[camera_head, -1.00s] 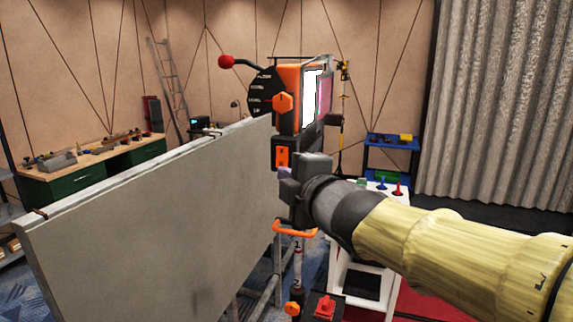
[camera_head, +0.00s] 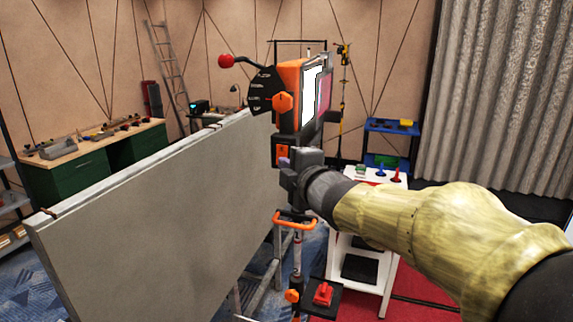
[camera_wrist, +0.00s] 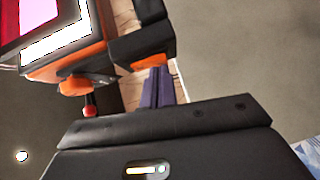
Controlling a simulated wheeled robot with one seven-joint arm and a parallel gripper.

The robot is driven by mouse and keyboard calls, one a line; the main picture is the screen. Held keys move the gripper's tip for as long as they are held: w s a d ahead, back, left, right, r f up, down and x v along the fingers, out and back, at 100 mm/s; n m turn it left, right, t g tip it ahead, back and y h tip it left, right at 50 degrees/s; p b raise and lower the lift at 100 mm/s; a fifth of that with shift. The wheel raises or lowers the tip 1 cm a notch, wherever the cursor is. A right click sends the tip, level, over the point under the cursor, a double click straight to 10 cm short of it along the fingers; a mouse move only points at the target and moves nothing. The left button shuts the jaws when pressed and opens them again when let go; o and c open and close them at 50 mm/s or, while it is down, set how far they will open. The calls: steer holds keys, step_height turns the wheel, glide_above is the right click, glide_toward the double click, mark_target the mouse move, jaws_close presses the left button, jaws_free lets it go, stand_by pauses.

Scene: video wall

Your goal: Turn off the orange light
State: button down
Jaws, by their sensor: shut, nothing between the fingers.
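An orange-cased light (camera_head: 291,80) with a lit white panel (camera_head: 309,98) stands on a post at the centre of the head view. It also shows at the upper left of the wrist view (camera_wrist: 60,62). A black box with an orange switch (camera_head: 282,151) sits low on its near side. In the wrist view a black part with an orange patch (camera_wrist: 148,62) lies just beyond my fingers. My gripper (camera_head: 284,163) is shut and empty, its purple fingertips just below the orange switch. I cannot tell whether they touch it.
A grey panel (camera_head: 160,200) stands to the left of the light. A red-knobbed lever (camera_head: 226,61) sticks out left of the light. A white stand (camera_head: 362,240) with small coloured items is behind my arm. A green-drawered bench (camera_head: 80,185) is at the back left.

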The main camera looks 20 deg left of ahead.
steer(key=shift+f+b, duration=0.15)
steer(key=shift+b, duration=0.25)
steer(key=shift+w+t+b, duration=0.2)
steer(key=shift+t+b, duration=0.1)
steer(key=shift+b, duration=0.6)
